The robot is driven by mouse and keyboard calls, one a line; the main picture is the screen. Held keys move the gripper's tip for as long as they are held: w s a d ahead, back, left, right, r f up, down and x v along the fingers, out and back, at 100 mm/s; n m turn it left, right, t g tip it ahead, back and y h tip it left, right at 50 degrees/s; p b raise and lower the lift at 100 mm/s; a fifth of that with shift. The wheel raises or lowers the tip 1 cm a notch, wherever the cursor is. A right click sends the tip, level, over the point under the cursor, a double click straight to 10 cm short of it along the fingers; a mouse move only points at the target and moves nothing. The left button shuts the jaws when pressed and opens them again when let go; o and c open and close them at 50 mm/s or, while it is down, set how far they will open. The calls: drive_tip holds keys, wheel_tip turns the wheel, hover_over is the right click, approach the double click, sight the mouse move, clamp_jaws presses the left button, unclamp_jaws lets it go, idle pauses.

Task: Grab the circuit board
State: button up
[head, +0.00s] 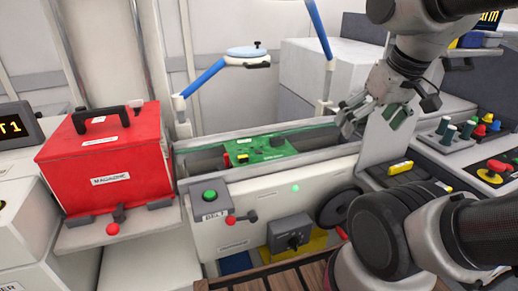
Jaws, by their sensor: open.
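The green circuit board (264,150) lies flat in the conveyor channel at the middle of the head view. Small parts, one of them red, stand on its left side. My gripper (366,116) is open and empty, to the right of the board and above the right end of the channel. There is a clear gap between my gripper and the board. My gripper covers part of the channel's right end.
A red magazine box (95,162) with a black handle stands left of the conveyor. A lamp (248,56) on a blue arm hangs behind the board. Control knobs (467,130) and a red button (497,165) are on the right. The conveyor's front rail (310,163) runs before the board.

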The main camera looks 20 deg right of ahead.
drive_tip(key=shift+a+f, duration=0.15)
drive_tip(key=c, duration=0.3)
drive_tip(key=w+f+g, duration=0.1)
drive_tip(key=w+a+f, duration=0.1)
drive_tip(key=w+f+n+g, duration=0.1)
drive_tip(key=f, duration=0.1)
drive_tip(key=shift+w+a+g, duration=0.3)
drive_tip(key=shift+w, duration=0.1)
drive_tip(key=shift+c, duration=1.1)
drive_tip(key=shift+n+t, duration=0.3)
drive_tip(key=shift+t, duration=0.1)
drive_tip(key=w+a+f, duration=0.1)
drive_tip(key=w+f, duration=0.2)
drive_tip(key=w, duration=0.3)
drive_tip(key=w+a+f, duration=0.2)
drive_tip(key=w, duration=0.4)
drive_tip(key=w+a+f, duration=0.2)
drive_tip(key=w+f, duration=0.1)
drive_tip(key=w, duration=0.2)
drive_tip(key=shift+w+a+f, duration=0.1)
drive_tip(key=shift+w+f, duration=0.25)
drive_tip(key=shift+w, duration=0.05)
drive_tip(key=t, duration=0.2)
approach(278, 138)
drive_tip(key=f, duration=0.1)
drive_tip(key=shift+m, duration=0.4)
drive_tip(key=shift+x, duration=4.05)
